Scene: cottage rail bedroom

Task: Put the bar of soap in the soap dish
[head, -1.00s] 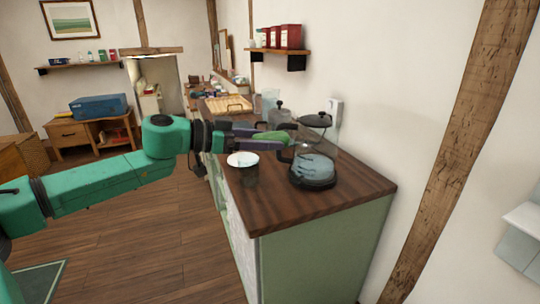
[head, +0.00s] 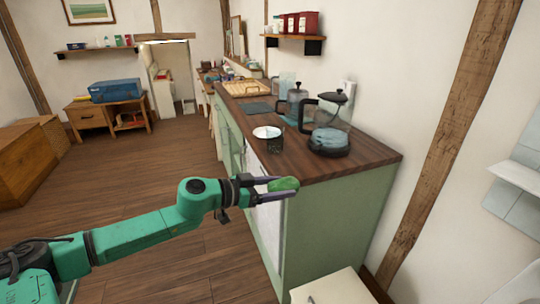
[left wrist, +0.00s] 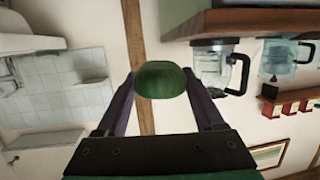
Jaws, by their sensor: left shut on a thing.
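The green bar of soap (head: 284,184) is between the fingers of my left gripper (head: 276,189), which is shut on it. The gripper holds it in the air in front of the counter's near corner. In the left wrist view the soap (left wrist: 161,80) sits between the two dark fingertips (left wrist: 160,82). I cannot make out a soap dish for certain in either view. My right gripper is not in view.
The dark wooden counter (head: 300,160) bears a glass coffee press (head: 330,130), a second glass jug (head: 292,105), a white-topped dark cup (head: 267,133) and a wooden tray (head: 245,88). A pale cabinet (head: 332,289) stands low in front. Open floor lies at left.

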